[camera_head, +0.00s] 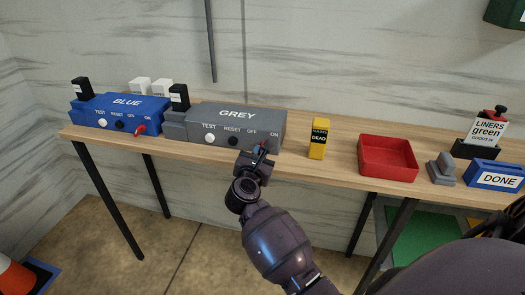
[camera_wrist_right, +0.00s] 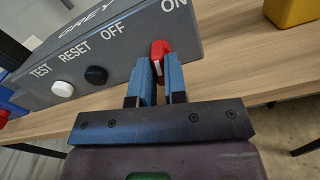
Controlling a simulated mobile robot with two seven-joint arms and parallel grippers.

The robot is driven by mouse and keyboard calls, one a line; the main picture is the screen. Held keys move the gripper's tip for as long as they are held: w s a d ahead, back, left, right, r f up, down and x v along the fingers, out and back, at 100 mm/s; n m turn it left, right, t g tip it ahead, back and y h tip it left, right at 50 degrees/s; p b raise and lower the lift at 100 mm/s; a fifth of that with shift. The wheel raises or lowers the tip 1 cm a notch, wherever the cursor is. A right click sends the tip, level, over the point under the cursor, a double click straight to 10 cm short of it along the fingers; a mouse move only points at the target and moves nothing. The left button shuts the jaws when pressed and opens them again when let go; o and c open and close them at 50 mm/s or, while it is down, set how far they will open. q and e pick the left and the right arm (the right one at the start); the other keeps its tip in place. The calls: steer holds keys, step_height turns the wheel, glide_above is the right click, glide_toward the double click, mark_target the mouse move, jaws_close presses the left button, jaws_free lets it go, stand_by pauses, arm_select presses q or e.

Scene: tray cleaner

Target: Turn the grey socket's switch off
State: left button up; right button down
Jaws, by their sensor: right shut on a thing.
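The grey socket box (camera_head: 245,118) stands on the wooden table with a white TEST button, a black RESET button and OFF and ON labels. Its red switch (camera_wrist_right: 161,48) is on the front face, below and between OFF and ON; a bit of red shows in the head view (camera_head: 263,144). My right gripper (camera_head: 258,155) is at the switch. In the right wrist view its two blue fingers (camera_wrist_right: 157,75) are shut on the red switch, one on each side. A white mark shows on the switch. My left gripper is not in view.
A blue socket box (camera_head: 125,108) with its own red switch stands left of the grey one. To the right are a yellow block labelled DEAD (camera_head: 318,140), a red tray (camera_head: 388,173) and a blue DONE holder (camera_head: 492,177). Black plugs stand on the boxes.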

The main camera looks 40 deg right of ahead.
steer(key=n+p, duration=0.1)
steer(key=n, duration=0.1)
steer(key=n+p, duration=0.2)
steer(key=shift+r+n, duration=0.2)
steer(key=shift+n, duration=0.1)
steer(key=n+p, duration=0.3)
steer(key=shift+f+n, duration=0.1)
steer(key=shift+n, duration=0.3)
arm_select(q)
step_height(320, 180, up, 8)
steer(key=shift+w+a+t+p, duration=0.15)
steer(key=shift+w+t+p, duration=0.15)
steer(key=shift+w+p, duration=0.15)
arm_select(e)
steer(key=shift+a+f+n, duration=0.1)
steer(key=shift+f+n, duration=0.05)
steer(key=shift+n, duration=0.45)
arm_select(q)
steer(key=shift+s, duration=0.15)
arm_select(e)
steer(key=c, duration=1.2)
jaws_free()
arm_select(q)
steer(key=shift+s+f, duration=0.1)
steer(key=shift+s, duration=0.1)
arm_select(e)
steer(key=shift+o, duration=0.2)
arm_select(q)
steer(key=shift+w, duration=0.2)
